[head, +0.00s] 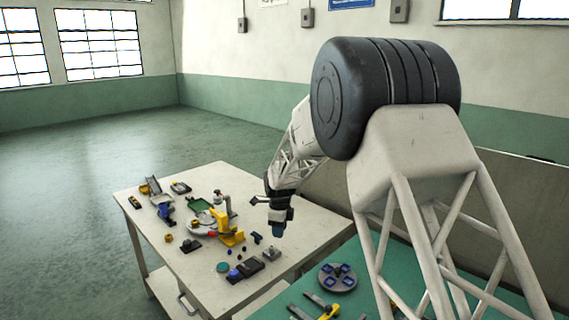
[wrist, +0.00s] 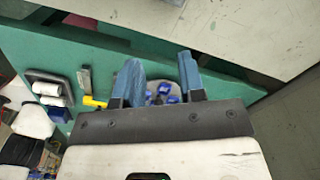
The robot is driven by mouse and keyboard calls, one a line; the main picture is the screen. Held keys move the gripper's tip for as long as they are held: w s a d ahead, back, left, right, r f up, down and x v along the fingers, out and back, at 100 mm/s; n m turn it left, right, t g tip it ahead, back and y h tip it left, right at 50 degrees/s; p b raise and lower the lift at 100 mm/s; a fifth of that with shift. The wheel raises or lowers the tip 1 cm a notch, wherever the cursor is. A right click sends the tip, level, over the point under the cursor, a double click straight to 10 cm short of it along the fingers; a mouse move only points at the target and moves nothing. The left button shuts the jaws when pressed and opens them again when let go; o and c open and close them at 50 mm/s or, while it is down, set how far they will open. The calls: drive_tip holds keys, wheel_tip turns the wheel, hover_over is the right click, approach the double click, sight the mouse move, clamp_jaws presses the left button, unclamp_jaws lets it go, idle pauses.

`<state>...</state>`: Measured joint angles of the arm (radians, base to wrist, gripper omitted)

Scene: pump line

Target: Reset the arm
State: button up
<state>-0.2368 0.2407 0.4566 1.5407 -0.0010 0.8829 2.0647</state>
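My gripper (head: 278,230) hangs above the right part of the cream table (head: 310,232), with a small grey block (head: 271,254) below it in the head view. In the wrist view my gripper (wrist: 160,75) shows two blue fingers spread apart, with nothing held between them. Behind the fingers, a round grey plate with blue pieces (wrist: 163,97) is partly hidden. The same plate (head: 324,282) lies on the green surface in the head view.
A yellow stand (head: 230,234), a dark block (head: 245,270), a teal disc (head: 223,267) and several small parts crowd the cream table. A yellow-handled tool (head: 328,312) lies on the green surface (head: 377,282). The table's right side has some clear room.

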drive_tip(key=s+d+r+n+t, duration=0.1)
drive_tip(key=s+d+r+n, duration=0.5)
drive_tip(key=s+r, duration=0.55)
drive_tip(key=s+d+r+n, duration=0.5)
drive_tip(key=s+d+r, duration=0.3)
drive_tip(key=s, duration=0.7)
drive_tip(key=s+d+n, duration=0.2)
drive_tip(key=s+n, duration=0.1)
drive_tip(key=s, duration=0.6)
drive_tip(key=s+d+n+t, duration=0.1)
drive_tip(key=s+d+n, duration=0.1)
drive_tip(key=s, duration=0.7)
drive_tip(key=s+d+f+n, duration=0.1)
drive_tip(key=s+n, duration=0.3)
drive_tip(key=s, duration=0.5)
drive_tip(key=shift+s+d+n, duration=0.25)
drive_tip(key=shift+d+n, duration=0.15)
drive_tip(key=shift+d, duration=0.35)
